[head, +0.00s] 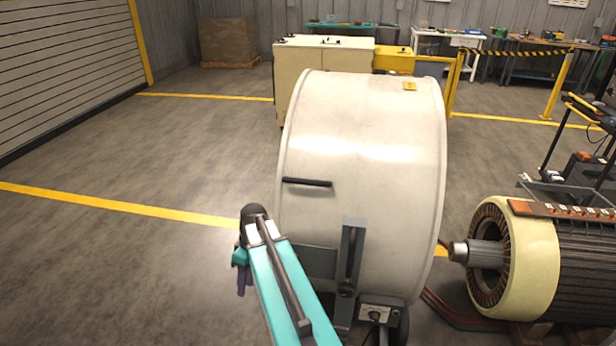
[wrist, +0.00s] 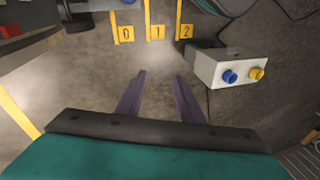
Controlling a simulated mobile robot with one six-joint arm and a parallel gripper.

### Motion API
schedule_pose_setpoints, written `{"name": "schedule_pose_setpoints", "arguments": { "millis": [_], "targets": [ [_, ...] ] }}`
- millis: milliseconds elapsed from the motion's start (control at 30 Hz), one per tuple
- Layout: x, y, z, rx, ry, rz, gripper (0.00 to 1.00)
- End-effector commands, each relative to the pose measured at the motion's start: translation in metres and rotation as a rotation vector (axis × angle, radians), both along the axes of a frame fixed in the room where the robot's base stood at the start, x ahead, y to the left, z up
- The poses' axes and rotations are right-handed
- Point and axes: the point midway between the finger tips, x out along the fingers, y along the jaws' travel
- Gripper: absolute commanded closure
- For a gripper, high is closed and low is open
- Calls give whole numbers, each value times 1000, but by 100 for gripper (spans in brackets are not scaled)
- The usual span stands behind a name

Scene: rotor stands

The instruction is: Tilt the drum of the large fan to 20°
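The large fan's white drum (head: 365,150) stands on a grey bracket (head: 352,262) in the middle of the head view. A dark bar handle (head: 307,182) sticks out of its left side. I cannot read its tilt angle. My gripper (head: 243,282) hangs to the left of the drum, apart from it, with purple fingers pointing down. In the wrist view my gripper (wrist: 160,90) has its two fingers apart, with only floor between them. A grey box (wrist: 232,67) with a blue and a yellow knob is to the right of the fingers there.
Yellow plates marked 0, 1 and 2 (wrist: 155,32) show ahead in the wrist view. A large motor (head: 535,260) stands right of the drum, with cables on the floor between. A cream cabinet (head: 305,65) stands behind the drum. The floor at left is clear.

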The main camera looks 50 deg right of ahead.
Motion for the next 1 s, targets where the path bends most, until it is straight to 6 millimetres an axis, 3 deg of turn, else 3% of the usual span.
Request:
{"name": "schedule_pose_setpoints", "arguments": {
  "millis": [33, 300, 567, 833, 1000],
  "targets": [
    [6, -13, 19, 0, -27, 10, 66],
    [18, -72, 106, -3, -159, 99, 66],
    [15, -126, 195, -30, -284, 194, 66],
    [-4, -180, 291, -90, -401, 285, 66],
    [-37, -226, 351, -163, -447, 235, 66]
  ]
}}
